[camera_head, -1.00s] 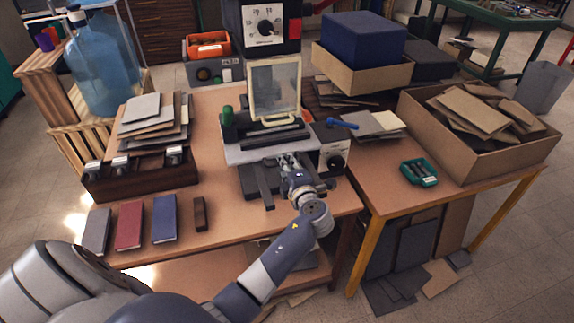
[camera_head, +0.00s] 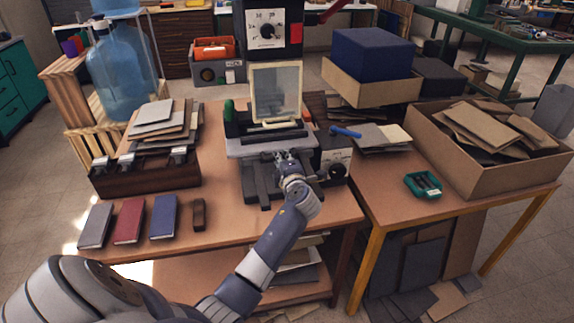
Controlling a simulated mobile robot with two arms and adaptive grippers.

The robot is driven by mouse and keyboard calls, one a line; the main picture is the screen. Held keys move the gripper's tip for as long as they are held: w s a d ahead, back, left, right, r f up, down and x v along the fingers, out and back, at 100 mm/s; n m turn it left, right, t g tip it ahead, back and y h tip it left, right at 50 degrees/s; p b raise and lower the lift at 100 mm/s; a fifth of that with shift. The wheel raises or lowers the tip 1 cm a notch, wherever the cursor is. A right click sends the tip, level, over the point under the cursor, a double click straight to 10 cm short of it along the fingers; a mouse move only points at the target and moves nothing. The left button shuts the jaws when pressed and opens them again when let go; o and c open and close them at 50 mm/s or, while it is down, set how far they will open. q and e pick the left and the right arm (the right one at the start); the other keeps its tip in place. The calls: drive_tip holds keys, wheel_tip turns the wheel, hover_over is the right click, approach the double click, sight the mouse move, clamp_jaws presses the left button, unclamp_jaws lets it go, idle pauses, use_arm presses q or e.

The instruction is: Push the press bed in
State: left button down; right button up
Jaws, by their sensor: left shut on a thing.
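The press (camera_head: 268,30) has a dialled black head at the back of the near table. Its press bed (camera_head: 240,149) is a grey slab with a dark top, on dark rails (camera_head: 262,190) that stick out in front of it. A pale framed panel (camera_head: 277,94) stands upright at the bed's back. My left gripper (camera_head: 285,158) is at the bed's front edge, shut on the bed there; its fingertips are small and partly hidden. My right gripper is out of view.
A control box with a black knob (camera_head: 338,170) stands right of the bed. Books (camera_head: 128,220) and a small brown block (camera_head: 199,214) lie front left. A wooden rack (camera_head: 145,180) stands behind them. A cardboard box (camera_head: 520,168) sits on the right table.

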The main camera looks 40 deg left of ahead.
use_arm(q)
drive_tip(key=c, duration=1.8)
unclamp_jaws()
drive_tip(key=shift+w+a+r, duration=0.1)
drive_tip(key=shift+o, duration=0.7)
drive_tip(key=shift+w+a, duration=0.1)
drive_tip(key=v, duration=1.2)
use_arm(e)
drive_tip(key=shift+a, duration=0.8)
